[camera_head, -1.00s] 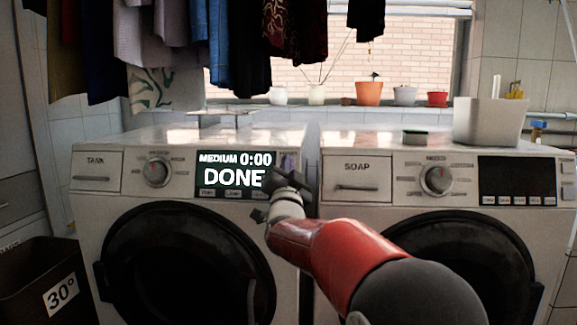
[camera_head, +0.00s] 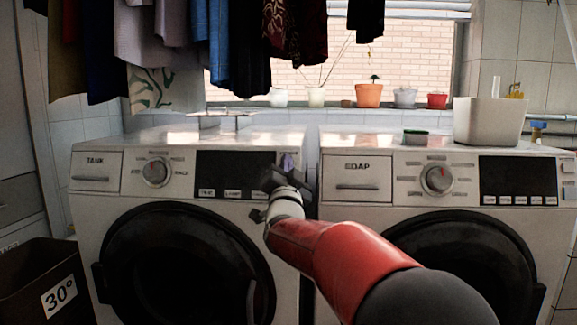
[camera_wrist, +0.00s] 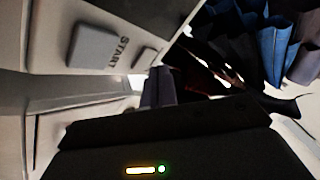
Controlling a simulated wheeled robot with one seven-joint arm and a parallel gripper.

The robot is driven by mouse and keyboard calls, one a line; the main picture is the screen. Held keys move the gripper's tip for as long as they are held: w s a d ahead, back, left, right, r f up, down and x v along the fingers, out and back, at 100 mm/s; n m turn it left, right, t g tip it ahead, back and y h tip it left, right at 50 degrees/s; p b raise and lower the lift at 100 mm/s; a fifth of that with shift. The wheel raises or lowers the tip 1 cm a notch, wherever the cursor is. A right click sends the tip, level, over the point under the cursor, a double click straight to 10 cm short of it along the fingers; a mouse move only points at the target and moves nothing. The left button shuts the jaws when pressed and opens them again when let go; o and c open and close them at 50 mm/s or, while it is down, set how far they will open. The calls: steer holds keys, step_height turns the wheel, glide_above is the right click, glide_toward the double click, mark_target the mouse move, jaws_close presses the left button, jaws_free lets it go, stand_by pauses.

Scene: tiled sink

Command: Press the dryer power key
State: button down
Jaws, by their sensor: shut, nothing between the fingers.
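The dryer (camera_head: 190,195) is the left machine, with a drawer marked TANK, a round dial (camera_head: 157,172) and a dark display (camera_head: 225,172). In the wrist view, the grey START key (camera_wrist: 92,47) shows beside a smaller unmarked key (camera_wrist: 145,57), which may be the power key.
A second machine (camera_head: 420,185) with a SOAP drawer stands close on the right. A white bin (camera_head: 490,122) and a green sponge-like item (camera_head: 415,136) sit on top. Clothes (camera_head: 215,45) hang above. A dark basket (camera_head: 45,280) stands at lower left.

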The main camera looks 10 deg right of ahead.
steer(key=s+a+r+b, duration=0.1)
steer(key=s+r+b, duration=0.1)
steer(key=s, duration=0.3)
steer(key=shift+s+a, duration=0.2)
steer(key=shift+a, duration=0.2)
steer(key=s+f+n+g+y+p, duration=0.1)
steer(key=s+f+n+g, duration=0.4)
steer(key=s+f, duration=0.9)
steer(key=s+d+f+n+g+y+p, duration=0.1)
steer(key=s+f+n+g+y, duration=0.3)
steer(key=s+f+g, duration=0.8)
steer(key=s+f+n, duration=0.1)
steer(key=s+f, duration=0.2)
steer(key=s, duration=0.5)
steer(key=shift+s+f, duration=0.15)
steer(key=shift+s, duration=0.25)
steer(key=c, duration=2.2)
jaws_free()
